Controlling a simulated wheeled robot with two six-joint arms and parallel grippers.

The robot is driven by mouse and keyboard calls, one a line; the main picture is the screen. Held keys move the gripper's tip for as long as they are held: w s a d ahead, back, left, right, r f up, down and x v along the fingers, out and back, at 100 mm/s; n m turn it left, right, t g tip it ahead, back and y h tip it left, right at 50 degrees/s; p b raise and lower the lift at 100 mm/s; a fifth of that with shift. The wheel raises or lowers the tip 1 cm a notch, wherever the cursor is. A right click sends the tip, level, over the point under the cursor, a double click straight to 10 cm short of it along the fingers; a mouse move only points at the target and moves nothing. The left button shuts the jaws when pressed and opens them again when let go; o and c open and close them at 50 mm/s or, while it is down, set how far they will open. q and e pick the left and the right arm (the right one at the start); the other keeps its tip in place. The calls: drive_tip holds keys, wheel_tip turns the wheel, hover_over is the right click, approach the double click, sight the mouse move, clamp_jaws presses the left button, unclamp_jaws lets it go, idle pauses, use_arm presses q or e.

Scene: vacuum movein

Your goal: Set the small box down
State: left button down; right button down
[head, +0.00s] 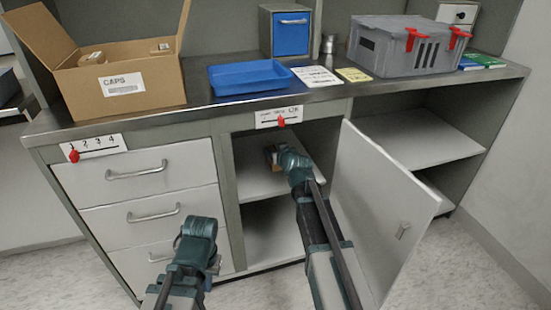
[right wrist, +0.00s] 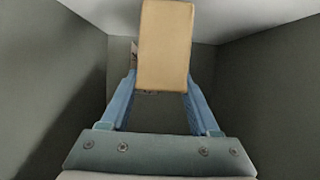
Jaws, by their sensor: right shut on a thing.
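The small tan box (head: 271,156) is inside the upper part of the open cupboard, over the shelf (head: 258,180). My right gripper (head: 277,155) reaches into the cupboard and is shut on it. In the right wrist view the small box (right wrist: 165,45) sits between the two blue fingers of my right gripper (right wrist: 161,78). Whether its underside touches the shelf cannot be told. My left gripper (head: 184,243) is low in front of the drawers, apart from everything; its fingers are too unclear to tell open from shut.
The cupboard door (head: 385,200) stands open just right of my right arm. A red-marked slider (head: 280,119) is above the opening. A lower compartment is under the shelf.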

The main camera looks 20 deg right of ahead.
drive_tip(key=shift+f+b, duration=1.2)
drive_tip(key=shift+f, duration=0.3)
drive_tip(key=shift+f, duration=0.1)
drive_tip(key=shift+f, duration=0.15)
drive_tip(key=shift+c, duration=0.6)
unclamp_jaws()
